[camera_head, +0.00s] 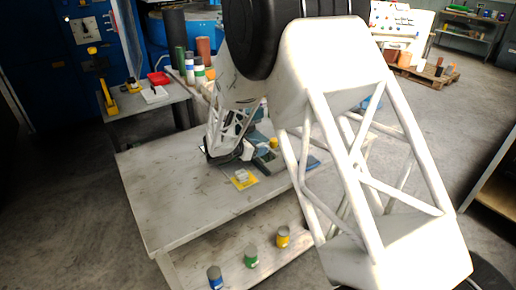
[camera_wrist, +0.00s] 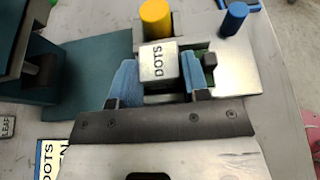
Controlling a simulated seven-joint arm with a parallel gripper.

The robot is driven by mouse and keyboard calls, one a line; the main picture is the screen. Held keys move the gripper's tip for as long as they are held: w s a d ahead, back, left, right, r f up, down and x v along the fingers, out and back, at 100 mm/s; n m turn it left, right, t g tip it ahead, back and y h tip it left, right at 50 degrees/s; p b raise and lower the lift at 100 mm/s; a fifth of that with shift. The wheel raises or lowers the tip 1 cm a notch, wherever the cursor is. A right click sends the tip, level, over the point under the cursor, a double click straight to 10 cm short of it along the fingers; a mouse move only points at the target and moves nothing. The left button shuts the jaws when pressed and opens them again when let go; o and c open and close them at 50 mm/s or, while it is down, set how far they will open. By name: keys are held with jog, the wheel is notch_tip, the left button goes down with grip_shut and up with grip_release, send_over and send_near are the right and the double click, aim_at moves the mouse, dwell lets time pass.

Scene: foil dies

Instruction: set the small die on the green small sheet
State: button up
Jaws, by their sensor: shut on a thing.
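My gripper (camera_wrist: 160,82) has its blue fingers on either side of a pale metal block lettered DOTS (camera_wrist: 158,62), shut on it. This block appears to be the small die; its underside is hidden, and I cannot tell whether it still touches the grey metal tray (camera_wrist: 270,78) below. In the head view my gripper (camera_head: 246,152) is low over the table, partly hidden by my arm. A dark green sheet (camera_wrist: 90,68) lies left of the gripper in the wrist view. I cannot tell whether it is the green small sheet.
A yellow cylinder (camera_wrist: 155,18) and a blue cylinder (camera_wrist: 234,18) stand behind the block. A yellow sheet (camera_head: 241,183) with a pale block on it lies on the table (camera_head: 165,195). A dark fixture (camera_wrist: 25,75) is at the left. The table's front left is clear.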

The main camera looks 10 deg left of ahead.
jog(key=o, duration=0.7)
jog(key=shift+f, duration=0.1)
jog(key=shift+a+r, duration=0.1)
jog(key=shift+r, duration=0.1)
jog(key=v, duration=1.1)
jog(key=shift+s+a+r, duration=0.2)
jog(key=shift+s, duration=0.1)
